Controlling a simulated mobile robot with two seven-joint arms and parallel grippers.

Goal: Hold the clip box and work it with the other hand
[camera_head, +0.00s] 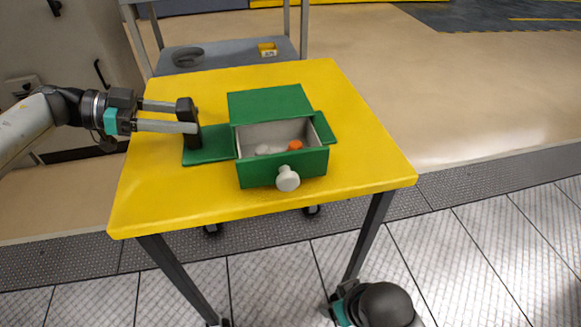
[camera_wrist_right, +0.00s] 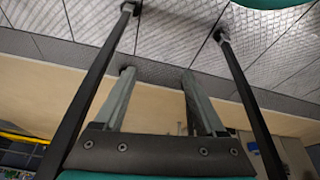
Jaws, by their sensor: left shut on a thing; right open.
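The green clip box (camera_head: 255,174) stands on the yellow table. Its grey inside shows from above, with an orange piece (camera_head: 295,146) and whitish pieces (camera_head: 264,150) in it. A flat green panel (camera_head: 270,103) lies behind the opening. A white knob (camera_head: 288,179) sticks out of the front. My right gripper (camera_wrist_right: 158,74) is open and empty in the right wrist view, low by the table legs. Its fingers do not show in the head view.
The yellow table top (camera_head: 355,150) is clear right of the box and in front of it. A grey cart (camera_head: 220,55) behind holds a small yellow bin (camera_head: 267,49) and a grey curved object. Dark table legs (camera_head: 368,235) stand near my right arm.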

